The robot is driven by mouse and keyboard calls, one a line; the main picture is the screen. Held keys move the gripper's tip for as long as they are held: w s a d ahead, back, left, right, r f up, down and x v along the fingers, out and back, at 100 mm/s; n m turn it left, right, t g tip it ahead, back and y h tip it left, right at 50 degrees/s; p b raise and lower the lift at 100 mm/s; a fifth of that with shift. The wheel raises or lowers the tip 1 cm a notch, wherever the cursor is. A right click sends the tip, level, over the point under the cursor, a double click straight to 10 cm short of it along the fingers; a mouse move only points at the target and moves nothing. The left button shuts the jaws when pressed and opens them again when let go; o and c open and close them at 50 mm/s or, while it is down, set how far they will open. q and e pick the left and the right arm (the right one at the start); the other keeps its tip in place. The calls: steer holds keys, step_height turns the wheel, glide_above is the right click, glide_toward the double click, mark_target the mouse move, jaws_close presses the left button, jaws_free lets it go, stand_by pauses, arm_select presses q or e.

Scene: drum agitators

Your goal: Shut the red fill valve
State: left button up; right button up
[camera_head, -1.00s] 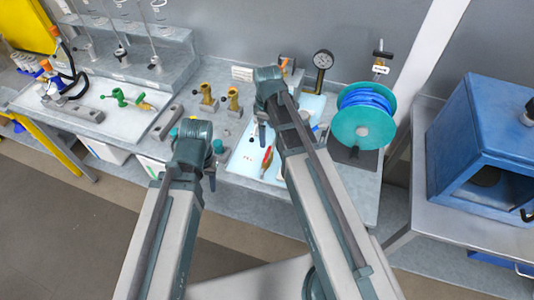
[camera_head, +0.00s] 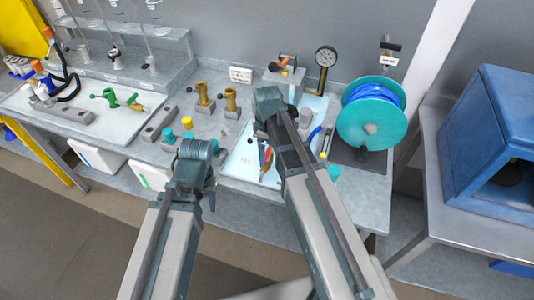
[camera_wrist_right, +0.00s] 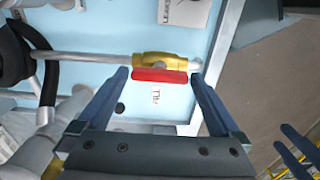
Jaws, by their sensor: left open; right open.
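The red fill valve shows in the right wrist view as a brass body (camera_wrist_right: 160,60) with a red lever handle (camera_wrist_right: 159,76). The lever lies along the grey pipe (camera_wrist_right: 88,57), parallel to it. A FILL label (camera_wrist_right: 156,97) is on the pale blue panel beside it. My right gripper (camera_wrist_right: 159,78) is open, with one finger at each end of the lever. I cannot tell whether the fingers touch it. In the head view the valve (camera_head: 267,153) is partly hidden by my right arm. My left gripper (camera_head: 210,192) is open and empty, near the bench's front edge.
A teal reel with blue hose (camera_head: 372,112) stands right of the panel, and a pressure gauge (camera_head: 325,57) behind it. Brass fittings (camera_head: 230,100) stand to the left. A green valve (camera_head: 109,97) lies on a white tray farther left. A blue cabinet (camera_head: 500,150) is at the right.

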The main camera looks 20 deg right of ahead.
steer(key=shift+c, duration=0.3)
steer(key=c, duration=1)
steer(key=shift+m, duration=0.3)
steer(key=m, duration=1.7)
steer(key=shift+m, duration=0.3)
